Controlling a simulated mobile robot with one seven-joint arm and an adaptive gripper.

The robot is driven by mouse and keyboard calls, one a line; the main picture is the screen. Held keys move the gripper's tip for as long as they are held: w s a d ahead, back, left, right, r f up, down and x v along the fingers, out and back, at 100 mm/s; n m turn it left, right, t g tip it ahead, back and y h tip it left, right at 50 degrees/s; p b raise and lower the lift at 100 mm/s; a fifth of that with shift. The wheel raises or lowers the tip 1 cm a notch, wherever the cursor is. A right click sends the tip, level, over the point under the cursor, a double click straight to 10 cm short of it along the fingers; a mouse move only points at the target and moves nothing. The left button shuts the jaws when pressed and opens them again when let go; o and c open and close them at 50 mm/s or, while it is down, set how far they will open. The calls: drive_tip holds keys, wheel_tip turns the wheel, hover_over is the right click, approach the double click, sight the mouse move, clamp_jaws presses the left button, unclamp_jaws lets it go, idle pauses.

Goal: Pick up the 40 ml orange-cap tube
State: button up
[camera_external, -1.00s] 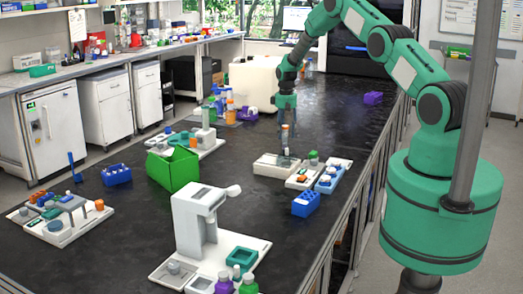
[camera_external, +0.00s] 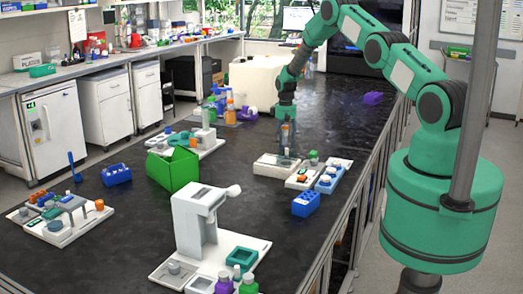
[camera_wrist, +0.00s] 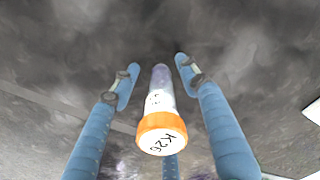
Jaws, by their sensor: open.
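The orange-cap tube (camera_wrist: 162,117) shows in the wrist view. In the external view my gripper (camera_external: 286,148) points down over the black bench at the white tray. The tube is small there, with an orange spot between the fingers. The 40 ml marking is not readable.
A white tray (camera_external: 264,170) lies right under my gripper. A blue rack (camera_external: 305,204) and a small white tray (camera_external: 304,183) are to the right. A green box (camera_external: 172,170) and a white instrument (camera_external: 194,218) stand to the left and front.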

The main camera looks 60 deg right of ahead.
sight(285, 126)
drive_tip(key=shift+c, duration=0.3)
drive_tip(key=c, duration=0.8)
drive_tip(key=shift+r, duration=5)
